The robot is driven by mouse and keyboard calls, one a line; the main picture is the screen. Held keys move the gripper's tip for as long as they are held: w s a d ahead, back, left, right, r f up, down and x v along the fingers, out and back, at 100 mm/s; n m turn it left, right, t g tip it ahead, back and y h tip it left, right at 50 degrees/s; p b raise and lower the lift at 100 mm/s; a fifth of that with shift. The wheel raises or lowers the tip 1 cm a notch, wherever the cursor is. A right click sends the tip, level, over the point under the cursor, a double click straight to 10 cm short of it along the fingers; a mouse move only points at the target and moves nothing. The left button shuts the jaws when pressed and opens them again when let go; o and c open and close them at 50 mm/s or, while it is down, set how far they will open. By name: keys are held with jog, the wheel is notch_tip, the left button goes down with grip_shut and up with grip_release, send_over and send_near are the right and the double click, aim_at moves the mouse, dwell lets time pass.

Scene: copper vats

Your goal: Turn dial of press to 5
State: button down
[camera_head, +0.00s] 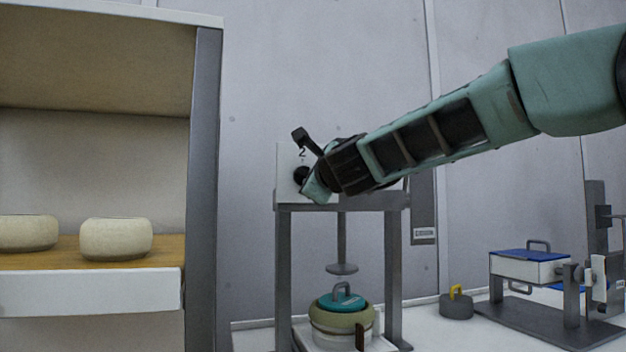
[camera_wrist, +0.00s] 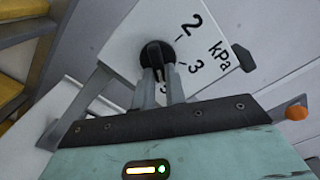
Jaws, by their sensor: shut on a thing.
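The press (camera_head: 284,240) stands in the middle of the head view, a grey frame with a white panel on top. The black round dial (camera_wrist: 157,54) is on the panel (camera_wrist: 130,40), which bears a 2, a 3 and "kPa" in the wrist view. Lower marks are partly hidden by my fingers. The dial also shows in the head view (camera_head: 301,175), left of my gripper (camera_head: 312,184). In the wrist view my gripper (camera_wrist: 162,80) is shut on the dial's knob. The dial's exact setting is not clear.
Below the press plate (camera_head: 342,268) sits a round pot with a teal lid (camera_head: 341,301). A shelf (camera_head: 90,292) with two cream pots is at left. A weight (camera_head: 456,305) and a blue-topped device (camera_head: 530,266) are at right.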

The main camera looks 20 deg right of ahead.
jog(key=c, duration=1.4)
grip_release()
jog(key=shift+c, duration=0.2)
jog(key=s, duration=1.2)
